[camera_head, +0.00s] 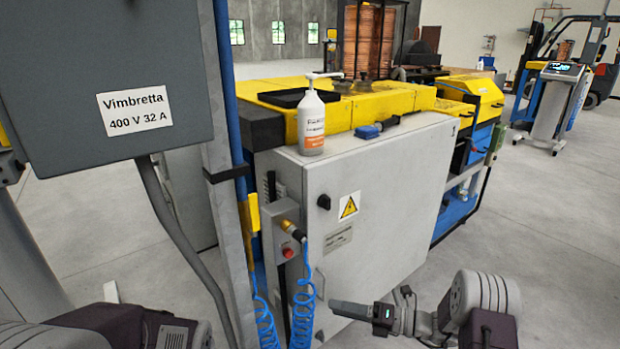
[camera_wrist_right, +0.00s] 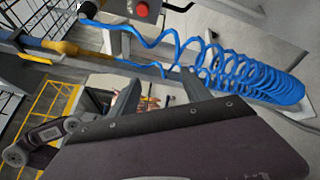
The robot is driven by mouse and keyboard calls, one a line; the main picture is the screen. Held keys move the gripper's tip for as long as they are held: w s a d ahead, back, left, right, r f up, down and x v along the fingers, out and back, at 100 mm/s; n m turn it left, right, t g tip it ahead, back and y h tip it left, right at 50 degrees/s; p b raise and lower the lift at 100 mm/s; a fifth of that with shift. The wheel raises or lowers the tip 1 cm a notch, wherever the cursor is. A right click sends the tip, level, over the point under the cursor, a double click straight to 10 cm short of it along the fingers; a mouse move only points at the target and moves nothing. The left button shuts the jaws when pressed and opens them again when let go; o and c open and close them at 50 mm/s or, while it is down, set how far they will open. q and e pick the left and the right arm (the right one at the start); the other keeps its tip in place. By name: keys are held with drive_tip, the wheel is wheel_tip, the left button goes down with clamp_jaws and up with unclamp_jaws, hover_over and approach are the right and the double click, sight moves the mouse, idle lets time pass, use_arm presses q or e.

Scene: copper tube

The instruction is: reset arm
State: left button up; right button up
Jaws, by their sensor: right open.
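My right gripper (camera_head: 343,309) is at the lower middle of the head view, in front of the grey cabinet (camera_head: 385,200), pointing left. It is open and I see nothing held in it. In the right wrist view its two grey fingers (camera_wrist_right: 165,88) stand apart, with the blue coiled hose (camera_wrist_right: 255,82) beyond them. I cannot tell whether they touch the hose. My left arm shows at the lower left of the head view, but its gripper is out of view.
Blue coiled hoses (camera_head: 303,310) hang by the post, left of my right gripper. A grey electrical box (camera_head: 60,60) fills the upper left. A white pump bottle (camera_head: 311,122) stands on the cabinet. Open floor (camera_head: 560,250) lies to the right.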

drive_tip(key=s+a+r+n+g+h+p, duration=0.35)
drive_tip(key=s+r+n+p, duration=0.3)
drive_tip(key=r, duration=0.35)
drive_tip(key=s+a+r+n+g+h+p, duration=0.2)
drive_tip(key=s+a+r+n+g+p, duration=0.15)
drive_tip(key=s+r+n+p, duration=0.4)
drive_tip(key=s+d+r+n+h+p, duration=0.45)
drive_tip(key=s+d+n+h, duration=0.25)
drive_tip(key=s+d+n, duration=0.2)
use_arm(q)
wheel_tip(320, 180, up, 21)
drive_tip(key=b, duration=0.1)
drive_tip(key=shift+f+b, duration=0.2)
drive_tip(key=shift+b, duration=0.1)
use_arm(e)
drive_tip(key=w+d+f+n+t+h, duration=0.2)
drive_tip(key=d+f+n+h, duration=0.1)
drive_tip(key=d+n, duration=0.4)
drive_tip(key=n, duration=0.3)
drive_tip(key=shift+w+d+f+n+t+h, duration=0.35)
drive_tip(key=shift+n+t, duration=0.05)
use_arm(q)
drive_tip(key=shift+s, duration=0.1)
